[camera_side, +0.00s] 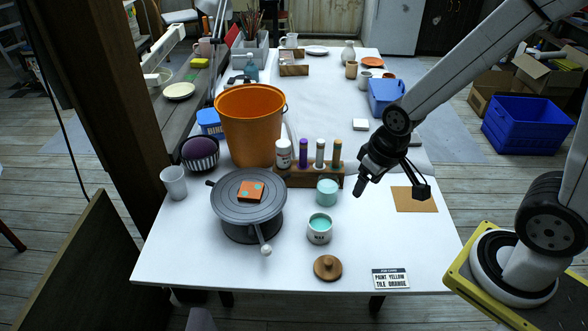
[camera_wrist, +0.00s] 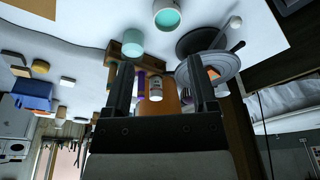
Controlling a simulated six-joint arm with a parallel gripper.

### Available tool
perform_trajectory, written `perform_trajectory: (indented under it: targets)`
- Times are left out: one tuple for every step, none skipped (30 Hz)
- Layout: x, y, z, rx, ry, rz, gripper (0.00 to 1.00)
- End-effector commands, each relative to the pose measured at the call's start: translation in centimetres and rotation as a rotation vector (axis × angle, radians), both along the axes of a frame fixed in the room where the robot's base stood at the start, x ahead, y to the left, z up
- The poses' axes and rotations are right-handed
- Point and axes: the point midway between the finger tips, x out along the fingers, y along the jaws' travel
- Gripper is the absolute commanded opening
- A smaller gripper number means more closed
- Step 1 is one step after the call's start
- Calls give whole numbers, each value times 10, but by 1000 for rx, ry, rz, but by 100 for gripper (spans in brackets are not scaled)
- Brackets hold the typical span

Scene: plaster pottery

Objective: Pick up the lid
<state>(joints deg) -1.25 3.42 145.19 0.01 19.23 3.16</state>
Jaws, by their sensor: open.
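The lid (camera_side: 327,267) is a round brown wooden disc with a small knob on top. It lies flat, knob up, on the white table near the front edge in the side view. I do not see it in the wrist view. My gripper (camera_side: 392,182) is open and empty, up above the table's right part, behind and to the right of the lid and well apart from it. Its two fingers also show in the wrist view (camera_wrist: 158,66), spread wide with nothing held between them.
An open jar (camera_side: 320,230) of teal glaze stands just behind the lid. A grey turntable (camera_side: 232,208) bearing an orange tile (camera_side: 250,191) is to the left. A printed card (camera_side: 391,279) lies to the right. A wooden rack (camera_side: 300,178) and orange bucket (camera_side: 248,130) stand farther back.

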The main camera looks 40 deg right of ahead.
Motion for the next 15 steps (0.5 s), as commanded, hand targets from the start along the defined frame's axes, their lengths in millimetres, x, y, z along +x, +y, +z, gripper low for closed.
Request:
perform_trajectory:
  targets:
    - [2,3,-5,4,12,-10,74]
    - [4,5,-9,7,19,-18,74]
    - [6,8,-13,11,27,-31,74]
    - [7,10,-17,13,35,-42,74]
    - [9,12,-22,17,42,-53,74]
    - [12,16,-28,21,52,-70,74]
    - [13,19,-32,23,60,-82,74]
    - [15,21,-37,26,68,-94,74]
    - [16,25,-44,29,79,-112,74]
    - [18,28,-49,31,88,-126,74]
    - [19,31,-55,33,95,-139,74]
    - [20,34,-62,35,106,-157,74]
    - [21,37,-67,36,114,-169,74]
    - [22,40,-73,37,121,-183,74]
    - [22,44,-80,39,131,-201,74]
